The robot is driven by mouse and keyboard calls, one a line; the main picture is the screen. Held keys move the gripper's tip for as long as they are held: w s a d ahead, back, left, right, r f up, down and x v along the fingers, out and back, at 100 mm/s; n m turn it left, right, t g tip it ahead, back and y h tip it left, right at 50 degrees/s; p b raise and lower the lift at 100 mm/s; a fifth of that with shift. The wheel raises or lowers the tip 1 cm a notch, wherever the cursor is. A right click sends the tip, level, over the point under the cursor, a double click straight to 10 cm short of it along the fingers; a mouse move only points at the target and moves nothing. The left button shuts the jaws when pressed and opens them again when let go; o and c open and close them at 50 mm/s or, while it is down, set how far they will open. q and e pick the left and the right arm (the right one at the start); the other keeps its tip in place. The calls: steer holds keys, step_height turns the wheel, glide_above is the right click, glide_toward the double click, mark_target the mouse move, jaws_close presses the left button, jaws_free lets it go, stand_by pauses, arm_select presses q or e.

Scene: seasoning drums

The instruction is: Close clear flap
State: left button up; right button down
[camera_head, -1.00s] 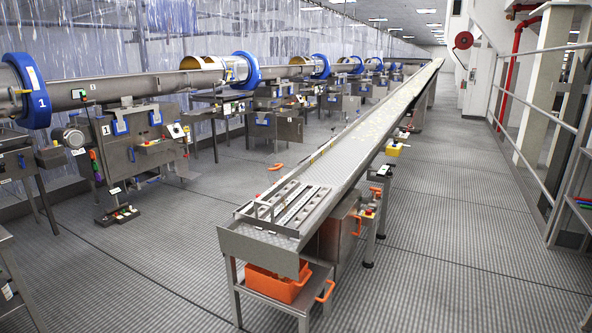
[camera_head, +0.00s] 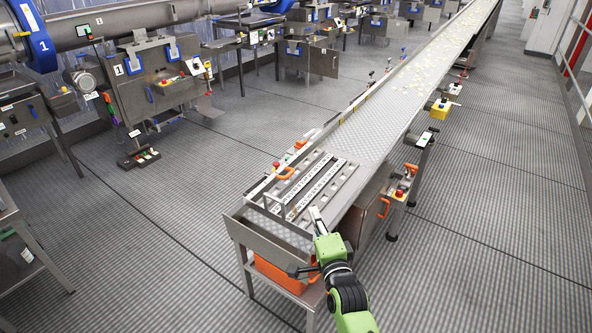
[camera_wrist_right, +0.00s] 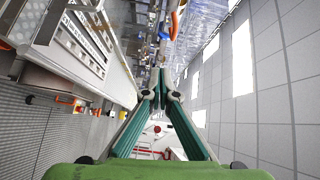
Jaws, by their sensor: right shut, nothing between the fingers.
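My right gripper (camera_head: 315,217) is in the head view, over the near end of the long conveyor (camera_head: 385,120). Its green and black arm comes up from the bottom right. In the right wrist view the two fingers (camera_wrist_right: 160,78) meet at their tips with nothing between them. I cannot pick out a clear flap with certainty in either view. A thin upright metal frame (camera_head: 274,203) stands at the conveyor's near end, just left of the gripper. Whether the gripper touches anything there I cannot tell. My left gripper is not in view.
An orange bin (camera_head: 282,275) sits under the conveyor's near end, partly hidden by my arm. A control box with a red button (camera_head: 400,192) is at the conveyor's right side. Machine number 1 (camera_head: 150,80) stands at the left.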

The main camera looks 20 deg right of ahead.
arm_select(q)
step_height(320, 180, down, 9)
steer(key=b, duration=0.9)
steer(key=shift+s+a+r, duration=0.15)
arm_select(e)
steer(key=w+a+r, duration=0.1)
steer(key=w+r, duration=0.1)
steer(key=w, duration=1)
steer(key=shift+w+a, duration=0.2)
steer(key=shift+w, duration=0.2)
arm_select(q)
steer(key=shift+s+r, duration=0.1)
arm_select(e)
steer(key=shift+r, duration=0.1)
